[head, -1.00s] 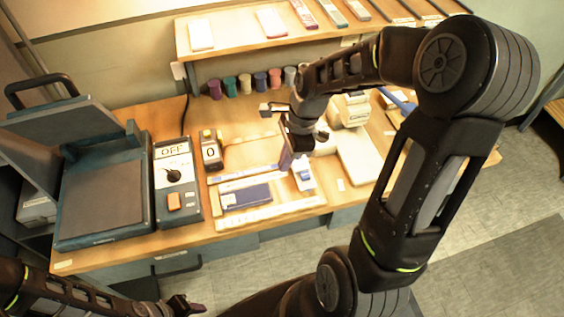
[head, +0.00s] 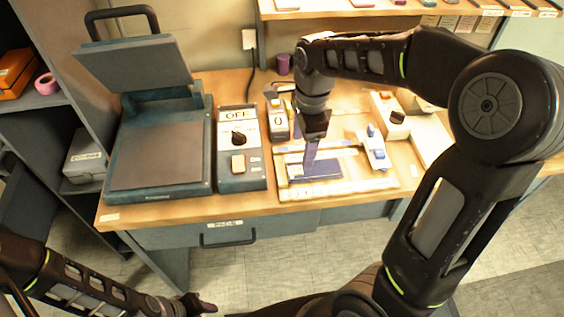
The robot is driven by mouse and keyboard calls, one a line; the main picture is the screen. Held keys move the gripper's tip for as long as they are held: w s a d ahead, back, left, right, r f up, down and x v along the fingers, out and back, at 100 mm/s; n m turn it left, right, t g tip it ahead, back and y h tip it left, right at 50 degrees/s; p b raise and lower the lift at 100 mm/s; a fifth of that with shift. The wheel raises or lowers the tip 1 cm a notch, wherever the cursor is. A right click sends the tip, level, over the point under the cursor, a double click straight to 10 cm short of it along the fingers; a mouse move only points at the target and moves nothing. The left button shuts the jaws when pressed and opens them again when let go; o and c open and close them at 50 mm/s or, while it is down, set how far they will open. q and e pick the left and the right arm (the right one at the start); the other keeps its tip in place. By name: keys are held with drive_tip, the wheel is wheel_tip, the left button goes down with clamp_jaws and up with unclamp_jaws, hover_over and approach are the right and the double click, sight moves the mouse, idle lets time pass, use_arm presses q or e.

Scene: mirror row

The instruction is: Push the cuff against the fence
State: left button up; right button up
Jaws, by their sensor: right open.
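A flat dark blue piece, which looks like the cuff (head: 322,169), lies on a pale jig on the bench. Pale straight strips run along its back and front; I cannot tell for sure which one is the fence. The long strip at the front edge (head: 345,187) bears marks. My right gripper (head: 310,160) points down over the cuff's left part, its purple fingertips at or just above it. Whether they touch is unclear, and they hide some of the cuff. My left gripper (head: 203,304) is low at the bottom, away from the bench; its opening is unclear.
A white block with blue parts (head: 373,148) stands at the jig's right end. Left of the jig are a small counter (head: 277,122), a control box marked OFF (head: 238,148) and a large heat press (head: 160,150) with its lid raised. A shelf crosses the top right.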

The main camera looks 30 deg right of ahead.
sight(314, 170)
drive_tip(key=shift+o, duration=1.1)
drive_tip(key=shift+s+d+r+m+g, duration=0.3)
drive_tip(key=shift+s+m, duration=0.2)
drive_tip(key=shift+s, duration=0.05)
drive_tip(key=shift+d+f, duration=0.1)
drive_tip(key=shift+d, duration=0.25)
drive_tip(key=shift+a, duration=0.15)
drive_tip(key=shift+f, duration=3.9)
drive_tip(key=shift+c, duration=0.3)
